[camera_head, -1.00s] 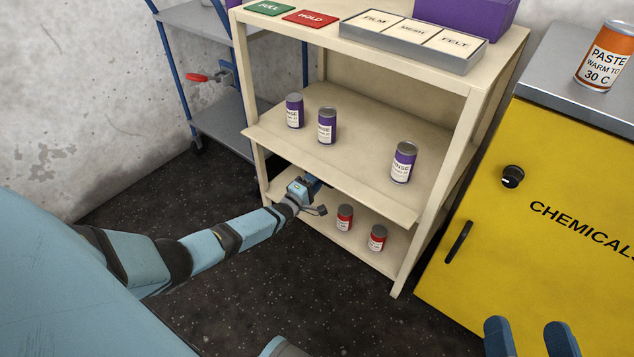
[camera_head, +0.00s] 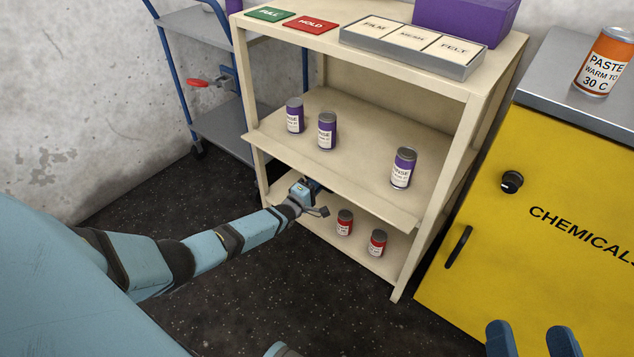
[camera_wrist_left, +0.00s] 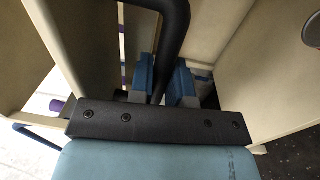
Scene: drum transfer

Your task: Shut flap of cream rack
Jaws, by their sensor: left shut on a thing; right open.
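The cream rack (camera_head: 462,190) stands at the centre of the head view. Its flap (camera_head: 330,183) lies lowered, sticking out nearly level in front of the middle shelf. My left gripper (camera_head: 312,187) is under the flap's front part. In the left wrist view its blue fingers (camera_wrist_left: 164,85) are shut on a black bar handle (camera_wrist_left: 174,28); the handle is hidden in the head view. My right gripper (camera_head: 531,340) is open and empty at the bottom right, in front of the yellow cabinet and away from the rack.
Purple cans (camera_head: 327,131) stand on the middle shelf behind the flap. Red cans (camera_head: 377,243) stand on the shelf below, right of my left gripper. A yellow chemicals cabinet (camera_head: 540,260) is close on the right. A blue-framed trolley (camera_head: 222,125) stands at the left.

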